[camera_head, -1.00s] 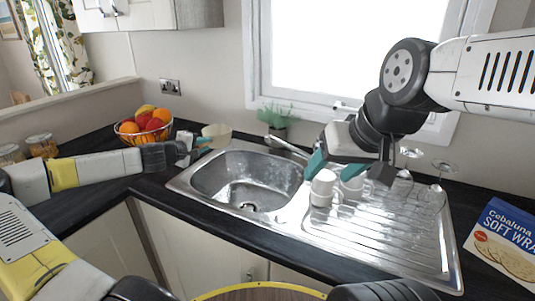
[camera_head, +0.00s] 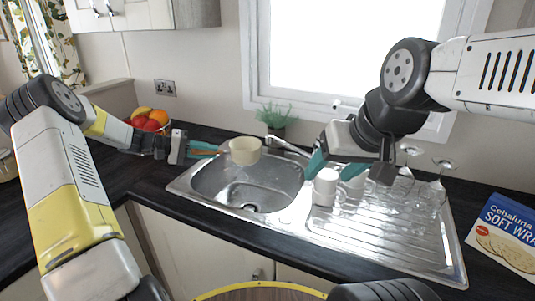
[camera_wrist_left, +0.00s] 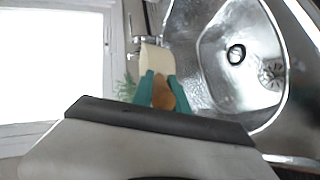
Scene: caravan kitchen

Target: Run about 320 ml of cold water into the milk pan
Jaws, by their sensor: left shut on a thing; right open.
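The cream milk pan (camera_head: 245,151) is held up over the back left of the steel sink bowl (camera_head: 225,187). My left gripper (camera_head: 212,151) is shut on its brown handle. In the left wrist view the teal fingertips (camera_wrist_left: 158,90) grip the handle, with the pan (camera_wrist_left: 155,58) beyond them. The tap (camera_head: 288,146) stands behind the sink, with its spout to the right of the pan. The pan's inside is too small to read. My right gripper (camera_head: 338,166) is open above the drainer, close to the white mugs.
White mugs (camera_head: 325,187) stand on the drainer (camera_head: 380,225), with upturned glasses (camera_head: 432,192) to their right. A potted plant (camera_head: 276,118) is behind the tap. A fruit bowl (camera_head: 150,122) sits behind my left arm. A wrap packet (camera_head: 506,237) lies at the right.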

